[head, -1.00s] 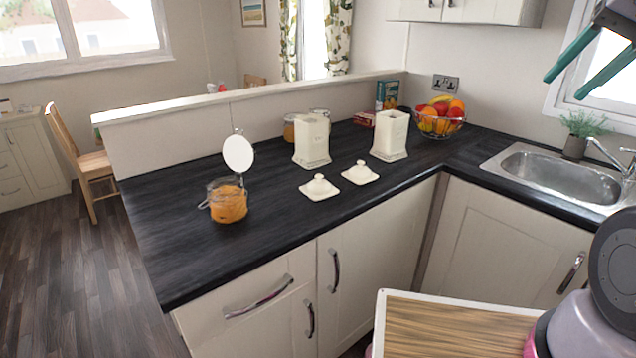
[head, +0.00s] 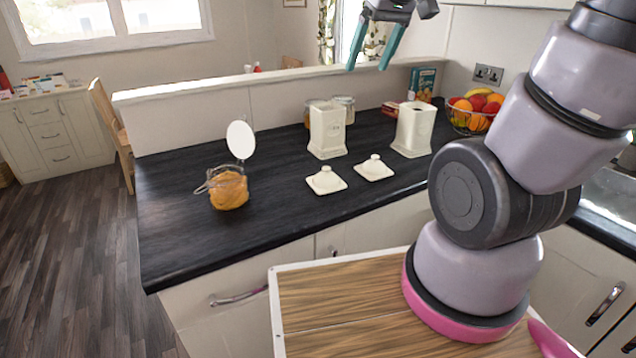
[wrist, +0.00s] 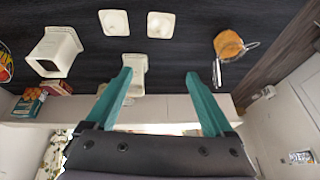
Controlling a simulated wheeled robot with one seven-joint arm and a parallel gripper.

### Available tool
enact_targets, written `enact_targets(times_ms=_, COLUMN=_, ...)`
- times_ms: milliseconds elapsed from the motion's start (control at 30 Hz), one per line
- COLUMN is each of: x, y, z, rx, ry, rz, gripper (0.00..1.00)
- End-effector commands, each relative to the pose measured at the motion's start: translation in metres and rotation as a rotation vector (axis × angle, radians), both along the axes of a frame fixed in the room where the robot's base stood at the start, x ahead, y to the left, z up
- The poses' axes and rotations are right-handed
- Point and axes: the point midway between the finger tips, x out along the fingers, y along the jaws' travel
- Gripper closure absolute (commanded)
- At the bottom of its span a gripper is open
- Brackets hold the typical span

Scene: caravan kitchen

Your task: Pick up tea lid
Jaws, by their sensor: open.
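Two square cream lids with round knobs lie apart on the dark worktop: a left lid (head: 326,181) and a right lid (head: 374,168). They show in the wrist view as the right one (wrist: 160,25) and the left one (wrist: 115,22). I cannot tell which is the tea lid. Two cream canisters stand behind them, a left one (head: 327,131) and a right one (head: 413,130) with its top open; their labels are unreadable. My gripper (head: 367,66), with teal fingers, is open and empty, high above the worktop's back. In the wrist view my gripper (wrist: 158,75) has nothing between its fingertips.
A glass jar of orange contents (head: 229,190) with its lid raised stands left of the lids. A fruit bowl (head: 474,112) and a box (head: 421,84) are at the right back. A low ledge (head: 200,92) bounds the back. The worktop's front left is clear.

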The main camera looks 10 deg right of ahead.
Motion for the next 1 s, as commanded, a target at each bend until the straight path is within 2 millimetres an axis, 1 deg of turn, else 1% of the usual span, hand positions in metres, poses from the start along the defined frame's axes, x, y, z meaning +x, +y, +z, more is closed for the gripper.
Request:
enact_targets(times_ms=33, x=0.017, y=0.004, z=-0.015, rx=-0.043, ry=0.033, rz=0.091, gripper=0.13)
enact_targets(times_ms=167, x=0.055, y=0.015, z=-0.055, rx=-0.154, ry=0.094, rz=0.357, gripper=0.13)
enact_targets(times_ms=200, x=0.066, y=0.018, z=-0.069, rx=-0.184, ry=0.112, rz=0.441, gripper=0.13)
enact_targets(times_ms=267, x=0.08, y=0.023, z=-0.091, rx=-0.225, ry=0.14, rz=0.568, gripper=0.13)
enact_targets(times_ms=300, x=0.089, y=0.027, z=-0.107, rx=-0.25, ry=0.159, rz=0.648, gripper=0.13)
enact_targets(times_ms=400, x=0.107, y=0.035, z=-0.142, rx=-0.298, ry=0.197, rz=0.833, gripper=0.13)
enact_targets(times_ms=500, x=0.118, y=0.041, z=-0.173, rx=-0.332, ry=0.226, rz=0.983, gripper=0.13)
enact_targets(times_ms=600, x=0.124, y=0.045, z=-0.193, rx=-0.351, ry=0.246, rz=1.083, gripper=0.13)
enact_targets(times_ms=633, x=0.125, y=0.045, z=-0.197, rx=-0.355, ry=0.248, rz=1.104, gripper=0.13)
enact_targets(times_ms=767, x=0.127, y=0.047, z=-0.214, rx=-0.362, ry=0.257, rz=1.154, gripper=0.13)
enact_targets(times_ms=1000, x=0.127, y=0.047, z=-0.252, rx=-0.362, ry=0.259, rz=1.156, gripper=0.13)
